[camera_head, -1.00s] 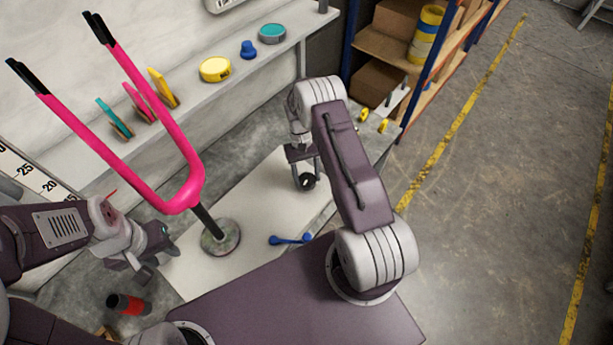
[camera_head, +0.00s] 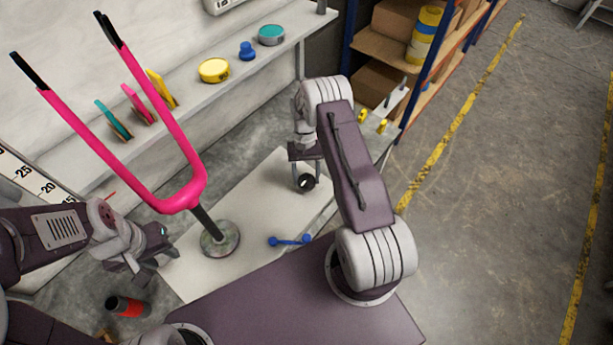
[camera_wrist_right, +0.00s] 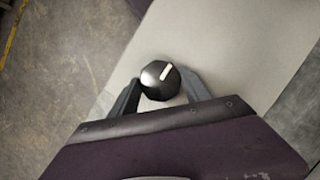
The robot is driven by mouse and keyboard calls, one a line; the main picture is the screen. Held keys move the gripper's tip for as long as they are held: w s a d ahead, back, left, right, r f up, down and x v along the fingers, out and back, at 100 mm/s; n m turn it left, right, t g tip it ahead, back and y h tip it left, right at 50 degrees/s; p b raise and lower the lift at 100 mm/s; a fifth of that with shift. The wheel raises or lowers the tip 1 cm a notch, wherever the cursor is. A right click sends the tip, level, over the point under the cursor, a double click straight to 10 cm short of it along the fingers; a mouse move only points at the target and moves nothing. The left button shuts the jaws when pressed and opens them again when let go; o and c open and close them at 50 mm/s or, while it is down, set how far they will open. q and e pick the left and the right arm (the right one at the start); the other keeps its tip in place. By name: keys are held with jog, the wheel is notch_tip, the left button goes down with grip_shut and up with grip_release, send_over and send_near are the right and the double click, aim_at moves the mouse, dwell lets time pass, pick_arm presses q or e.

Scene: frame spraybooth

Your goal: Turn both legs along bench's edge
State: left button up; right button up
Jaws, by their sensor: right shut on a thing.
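A pink fork (camera_head: 180,196) with two legs ending in black tips stands on a dark stem above a round mottled base (camera_head: 220,239). Its legs point to the upper left in the head view, across the bench's edge (camera_head: 195,115), not along it. My right gripper (camera_head: 305,182) is shut on a black knob with a white mark; the knob (camera_wrist_right: 160,81) sits between both fingers in the right wrist view. My left gripper (camera_head: 160,266) is open and empty, left of the round base and apart from the fork.
Tape rolls, a blue piece (camera_head: 247,51) and upright coloured items (camera_head: 138,105) stand on the bench. A blue double-ended tool (camera_head: 289,241) lies on the white board (camera_head: 265,206). A red-black cylinder (camera_head: 128,306) is at lower left. A shelf rack (camera_head: 425,85) stands behind my right arm.

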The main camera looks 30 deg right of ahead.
jog(key=o, duration=1.4)
jog(key=shift+r, duration=0.1)
jog(key=v, duration=0.9)
jog(key=shift+w, duration=0.1)
